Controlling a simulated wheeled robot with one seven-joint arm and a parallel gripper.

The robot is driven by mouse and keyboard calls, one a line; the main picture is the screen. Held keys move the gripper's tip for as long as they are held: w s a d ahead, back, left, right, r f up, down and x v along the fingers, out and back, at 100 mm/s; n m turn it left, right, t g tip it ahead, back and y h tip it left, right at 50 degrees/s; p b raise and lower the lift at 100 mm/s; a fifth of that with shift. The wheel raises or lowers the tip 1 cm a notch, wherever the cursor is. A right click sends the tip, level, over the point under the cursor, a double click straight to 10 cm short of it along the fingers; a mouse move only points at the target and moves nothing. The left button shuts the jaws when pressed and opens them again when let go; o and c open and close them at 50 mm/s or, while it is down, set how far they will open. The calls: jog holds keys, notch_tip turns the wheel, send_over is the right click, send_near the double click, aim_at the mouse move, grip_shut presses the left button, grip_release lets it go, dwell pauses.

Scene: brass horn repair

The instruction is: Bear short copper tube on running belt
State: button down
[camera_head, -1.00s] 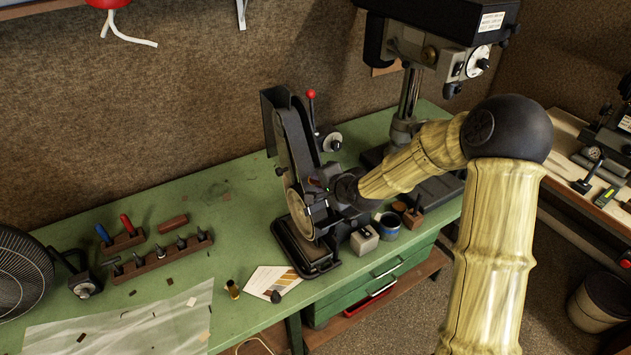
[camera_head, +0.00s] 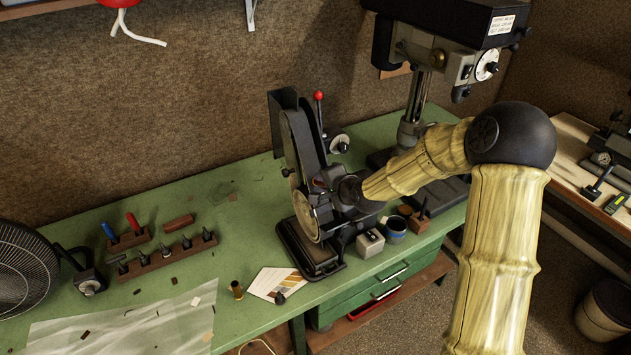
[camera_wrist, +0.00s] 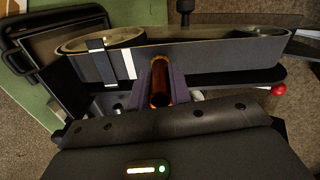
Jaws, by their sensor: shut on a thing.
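The short copper tube (camera_wrist: 160,88) sits between the two purple-grey fingers of my gripper (camera_wrist: 162,84) in the wrist view. The gripper is shut on it. The tube's far end points at the flat face of the grinder's belt (camera_wrist: 215,62) and lies very close to it; I cannot tell whether they touch. The belt has a pale stripe, and a dark bracket crosses it left of the tube. In the head view the upright belt grinder (camera_head: 301,145) stands on the green bench, with my wrist against its right side. The tube and fingers are hidden there.
A drill press (camera_head: 415,105) stands behind my arm. A red-knobbed lever (camera_head: 319,97) rises beside the grinder.

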jog(key=shift+w+a+f+b, duration=0.2)
jog(key=shift+w+b, duration=0.1)
dwell(1.5)
jog(key=p+v, duration=0.3)
jog(key=v, duration=0.4)
dwell(0.4)
dwell(0.5)
